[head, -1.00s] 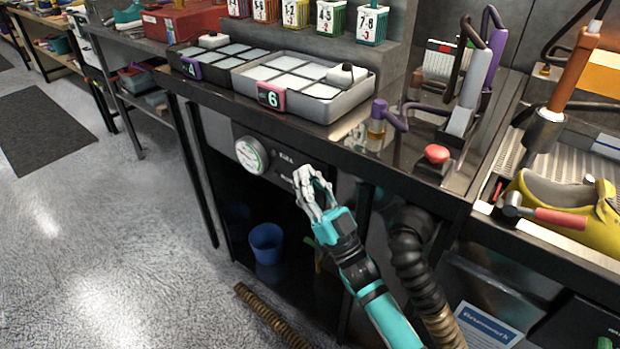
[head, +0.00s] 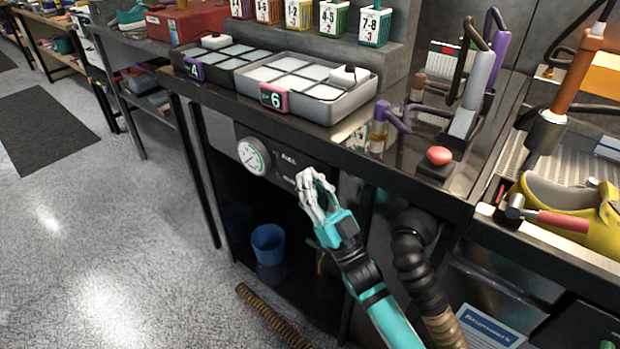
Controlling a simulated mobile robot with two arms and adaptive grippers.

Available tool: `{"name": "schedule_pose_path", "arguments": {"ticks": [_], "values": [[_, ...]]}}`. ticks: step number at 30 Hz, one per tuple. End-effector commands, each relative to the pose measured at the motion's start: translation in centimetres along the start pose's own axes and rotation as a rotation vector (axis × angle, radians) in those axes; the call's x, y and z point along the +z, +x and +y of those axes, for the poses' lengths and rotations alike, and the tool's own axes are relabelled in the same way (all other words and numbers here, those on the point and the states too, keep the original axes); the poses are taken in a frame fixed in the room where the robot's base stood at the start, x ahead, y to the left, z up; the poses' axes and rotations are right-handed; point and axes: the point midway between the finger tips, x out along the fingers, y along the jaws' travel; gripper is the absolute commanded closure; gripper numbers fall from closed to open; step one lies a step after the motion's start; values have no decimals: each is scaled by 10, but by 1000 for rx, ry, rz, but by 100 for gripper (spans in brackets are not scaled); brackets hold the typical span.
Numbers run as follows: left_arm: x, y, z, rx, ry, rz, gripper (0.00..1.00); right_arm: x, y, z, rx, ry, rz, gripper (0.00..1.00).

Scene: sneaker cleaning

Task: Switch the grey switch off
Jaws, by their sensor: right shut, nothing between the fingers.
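A dark panel under the bench front carries a round white gauge (head: 253,156) and two small labels to its right; the upper reads something like "FULL". A small switch may sit by the lower label, but my right gripper is in front of that spot and I cannot make out a grey switch or its position. My right gripper (head: 311,180) is shut and empty, right at the panel's lower label in the picture. Whether it touches the panel I cannot tell. My left gripper is not in view.
Above, the bench holds a grey tray (head: 358,106) marked 6, a darker tray marked 4, and a red button (head: 439,156). A black hose (head: 412,255) hangs right of my right arm. A blue bucket (head: 268,244) stands below in the open bay.

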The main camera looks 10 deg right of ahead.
Motion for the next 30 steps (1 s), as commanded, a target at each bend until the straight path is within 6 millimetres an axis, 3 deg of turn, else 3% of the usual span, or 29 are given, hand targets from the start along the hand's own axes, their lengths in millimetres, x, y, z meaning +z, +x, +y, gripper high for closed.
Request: {"name": "schedule_pose_path", "arguments": {"ticks": [16,21,30], "values": [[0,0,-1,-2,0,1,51,2,-102,0,1,0,-6,100],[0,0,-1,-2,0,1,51,1,-115,0,0,-1,-3,100],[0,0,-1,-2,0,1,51,0,-116,0,0,0,-2,100]]}}
